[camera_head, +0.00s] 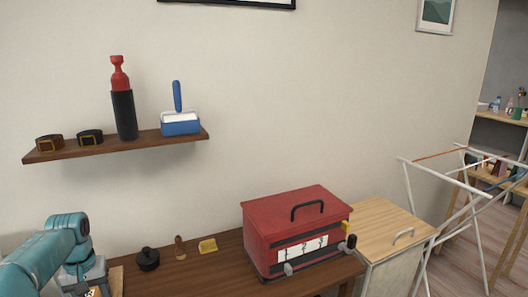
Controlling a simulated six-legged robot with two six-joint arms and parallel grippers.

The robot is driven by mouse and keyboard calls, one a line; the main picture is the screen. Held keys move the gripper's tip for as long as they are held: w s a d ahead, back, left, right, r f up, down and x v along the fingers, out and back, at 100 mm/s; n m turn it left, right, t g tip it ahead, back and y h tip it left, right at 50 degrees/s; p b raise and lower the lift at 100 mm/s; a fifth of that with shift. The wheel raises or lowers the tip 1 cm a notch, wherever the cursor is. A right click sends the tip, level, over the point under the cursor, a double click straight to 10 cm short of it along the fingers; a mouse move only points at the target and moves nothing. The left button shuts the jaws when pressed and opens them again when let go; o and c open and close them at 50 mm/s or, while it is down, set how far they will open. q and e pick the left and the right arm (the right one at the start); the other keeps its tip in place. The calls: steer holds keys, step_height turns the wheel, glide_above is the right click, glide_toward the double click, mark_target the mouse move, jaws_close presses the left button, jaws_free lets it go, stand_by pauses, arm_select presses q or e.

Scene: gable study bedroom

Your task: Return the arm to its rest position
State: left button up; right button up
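My teal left arm (45,258) comes in from the left at the lower left corner. It bends down at a joint, and a pale grey part that looks like its gripper (88,280) is cut by the bottom edge. The fingers cannot be made out. This end is over or beside the left end of a brown wooden table (205,272). No held object shows. My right arm and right gripper are not in view.
A wall shelf (150,146) hangs above. A cabinet (385,228) and white drying rack (470,190) stand right.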

arm_select(q)
steer(key=s+d+f+m+h+p, duration=0.2)
steer(key=d+f+m+h, duration=0.1)
steer(key=d+f, duration=1.5)
steer(key=s+d+f, duration=0.3)
steer(key=s+d, duration=0.4)
steer(key=s, duration=0.4)
steer(key=s+d+f+h+p, duration=0.1)
steer(key=s+d+f, duration=0.2)
steer(key=s+d, duration=0.5)
steer(key=s, duration=0.4)
steer(key=shift+d+f+m, duration=0.25)
steer(key=shift+f+m, duration=0.15)
